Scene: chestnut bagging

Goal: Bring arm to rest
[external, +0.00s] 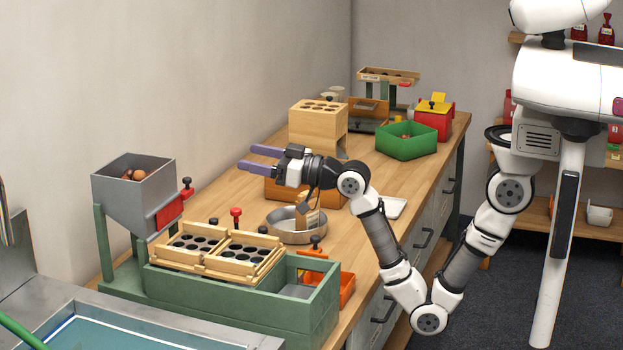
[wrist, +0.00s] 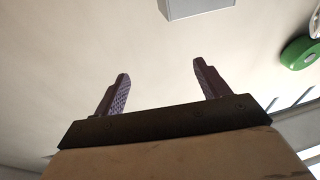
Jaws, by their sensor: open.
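My gripper (external: 262,161) is open, with its two purple fingers spread and nothing between them. In the external view it is held above the wooden workbench (external: 378,236), pointing left toward the wall. My arm reaches in from the right, bends low near the bench's front edge and rises to the gripper. In the wrist view, the fingers of my gripper (wrist: 162,85) stand apart against a pale, plain surface.
Below my gripper are an orange box (external: 290,192), a round metal pan (external: 286,228) and a wooden tray (external: 214,252) with dark holes. A grey hopper (external: 120,193) with chestnuts stands at left. A wooden block (external: 318,120) and green bin (external: 405,149) are behind.

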